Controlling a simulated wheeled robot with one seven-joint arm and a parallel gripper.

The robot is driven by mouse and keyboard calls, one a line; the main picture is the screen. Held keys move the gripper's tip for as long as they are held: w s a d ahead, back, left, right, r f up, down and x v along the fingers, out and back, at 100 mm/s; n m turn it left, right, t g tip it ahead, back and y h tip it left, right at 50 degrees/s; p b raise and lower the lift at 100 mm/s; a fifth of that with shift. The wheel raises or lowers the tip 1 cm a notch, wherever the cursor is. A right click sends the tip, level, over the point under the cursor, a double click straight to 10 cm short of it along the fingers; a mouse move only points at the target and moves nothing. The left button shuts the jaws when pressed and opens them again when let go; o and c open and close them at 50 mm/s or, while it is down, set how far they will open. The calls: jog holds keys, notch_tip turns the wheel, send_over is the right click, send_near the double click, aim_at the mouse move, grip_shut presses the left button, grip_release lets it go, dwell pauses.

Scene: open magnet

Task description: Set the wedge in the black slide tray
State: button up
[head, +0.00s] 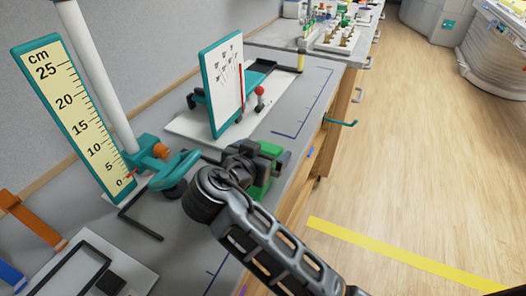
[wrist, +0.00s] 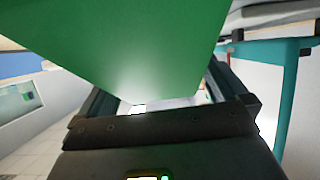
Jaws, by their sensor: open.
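A green block (head: 267,163), which looks like the wedge, is by the bench's front edge, partly hidden behind my arm. My gripper (head: 250,158) is right at it, and my arm hides most of the fingers. In the wrist view the green block (wrist: 135,45) fills the top middle, very close, between and beyond the fingers of my open gripper (wrist: 160,98). I cannot tell whether the fingers touch it. A black rectangular frame (head: 62,270) lies on a pale board at the lower left; I cannot tell whether it is the black slide tray.
A tall cm scale (head: 72,115) and a white post (head: 95,70) stand left of my gripper, with a teal clamp (head: 150,160) close by. A teal-edged white panel (head: 222,88) stands behind. Wooden floor (head: 420,170) lies right of the bench.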

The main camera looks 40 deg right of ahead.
jog(key=shift+r, duration=0.2)
jog(key=b+v, duration=0.2)
jog(key=v, duration=1)
jog(key=shift+f, duration=0.15)
